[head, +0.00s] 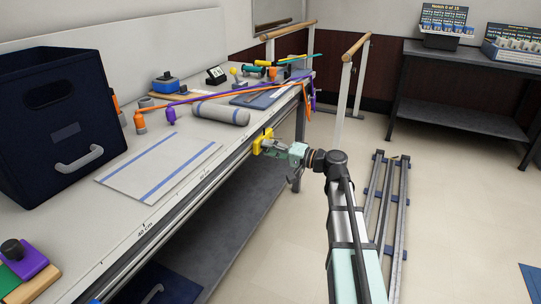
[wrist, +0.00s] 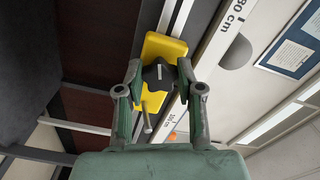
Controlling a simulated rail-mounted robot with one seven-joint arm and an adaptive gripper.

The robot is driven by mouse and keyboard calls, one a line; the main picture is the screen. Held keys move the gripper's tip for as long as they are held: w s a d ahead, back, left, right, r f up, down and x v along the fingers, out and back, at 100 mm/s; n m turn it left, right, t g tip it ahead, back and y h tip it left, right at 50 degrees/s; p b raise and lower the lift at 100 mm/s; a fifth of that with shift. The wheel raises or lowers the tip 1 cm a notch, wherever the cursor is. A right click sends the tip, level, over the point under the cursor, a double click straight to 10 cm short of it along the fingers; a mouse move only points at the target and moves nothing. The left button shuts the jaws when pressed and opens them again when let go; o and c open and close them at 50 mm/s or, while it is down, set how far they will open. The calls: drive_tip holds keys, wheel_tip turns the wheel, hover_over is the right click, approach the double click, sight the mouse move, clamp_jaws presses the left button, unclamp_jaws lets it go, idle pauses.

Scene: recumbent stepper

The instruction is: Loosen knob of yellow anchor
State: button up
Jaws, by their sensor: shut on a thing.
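The yellow anchor (head: 264,142) sits on the rail along the front edge of the long table, near the middle of the head view. In the wrist view the yellow anchor (wrist: 171,48) carries a dark knob (wrist: 158,75) with a light line on its face. My gripper (head: 281,148) reaches the anchor from the right. In the wrist view my gripper (wrist: 160,72) has its two fingers on either side of the knob, shut on it. A small grey lever (wrist: 147,123) hangs below the knob.
The table's rail (head: 185,193) has a printed cm scale. A dark blue bin (head: 60,125), a grey roll (head: 221,114) and a white board (head: 160,165) are on the table. A low shelf (head: 215,210) lies beneath. The floor to the right is mostly open.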

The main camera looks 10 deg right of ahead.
drive_tip(key=shift+n+b, duration=0.35)
drive_tip(key=shift+n, duration=0.15)
drive_tip(key=o, duration=1.2)
drive_tip(key=shift+c, duration=0.2)
drive_tip(key=v, duration=1.2)
